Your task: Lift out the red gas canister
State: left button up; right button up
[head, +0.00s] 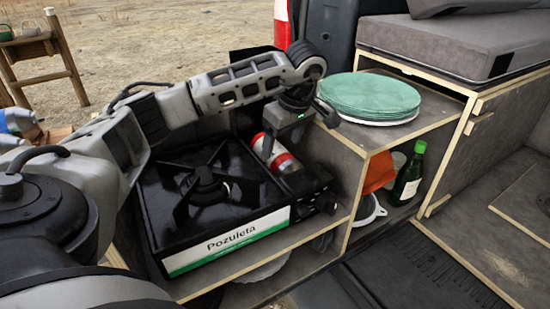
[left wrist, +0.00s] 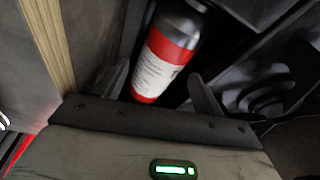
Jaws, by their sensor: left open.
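The red gas canister (head: 284,160) has a white label band and a metal end. It lies in the compartment at the right side of the black camping stove (head: 210,190). In the left wrist view the canister (left wrist: 164,62) runs between my two fingers, with its lower end near the palm. My left gripper (head: 284,138) is open and points down over the canister, hiding part of it. In the left wrist view the fingers of my left gripper (left wrist: 162,88) stand on either side of the canister, and I cannot tell whether they touch it. My right gripper is not in view.
A stack of green plates (head: 372,95) stands on the wooden shelf just right of my left gripper. A green bottle (head: 408,178) and an orange item (head: 379,171) sit in the cubby below. The shelf's side wall (left wrist: 22,60) is close to the left finger. A grey cushion (head: 455,45) lies farther right.

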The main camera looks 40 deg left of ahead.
aim_at(278, 149)
pick_arm(q)
jog(key=x, duration=0.4)
jog(key=shift+a+f, duration=0.15)
jog(key=shift+a, duration=0.15)
jog(key=c, duration=0.7)
jog(key=shift+c, duration=0.6)
